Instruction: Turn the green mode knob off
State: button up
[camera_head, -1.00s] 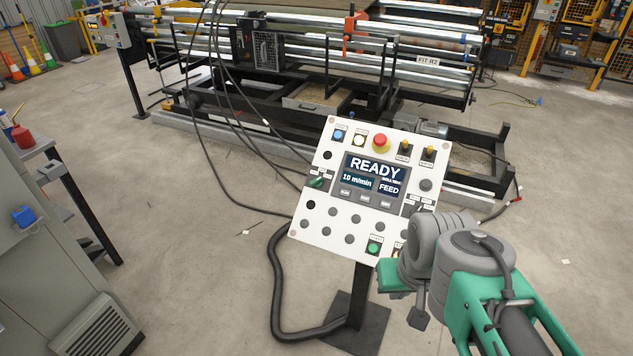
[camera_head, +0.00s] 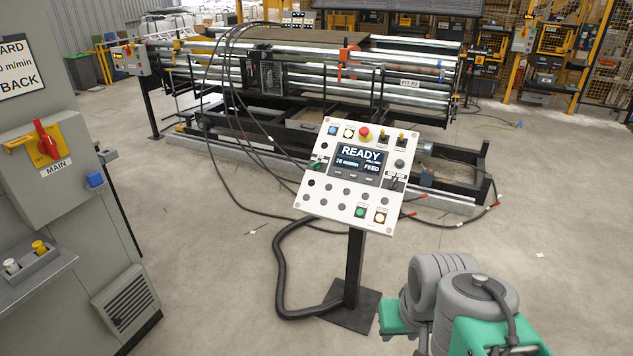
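The green mode knob (camera_head: 317,165) is small and sits at the left side of the white control panel (camera_head: 312,201), beside the screen (camera_head: 359,163). It looks tilted, but its labels are too small to read. The screen reads READY and FEED. A separate green button (camera_head: 360,211) is low on the panel. My grey and green arm (camera_head: 470,300) is at the lower right, apart from the panel. I cannot make out my gripper's fingers; they are not in view.
A grey cabinet (camera_head: 120,245) with a red MAIN switch (camera_head: 46,139) stands at the left. A black hose (camera_head: 283,275) loops by the panel's post (camera_head: 354,265). The roller machine (camera_head: 300,75) stands behind. The floor between cabinet and panel is mostly clear.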

aim_at(316, 165)
jog(key=u, duration=0.8)
jog(key=i, duration=0.4)
jog(key=u, duration=1)
jog(key=i, duration=1.8)
jog(key=z, duration=0.75)
jog(key=i, duration=0.75)
jog(key=z, duration=1.15)
jog(key=i, duration=0.2)
jog(key=z, duration=0.15)
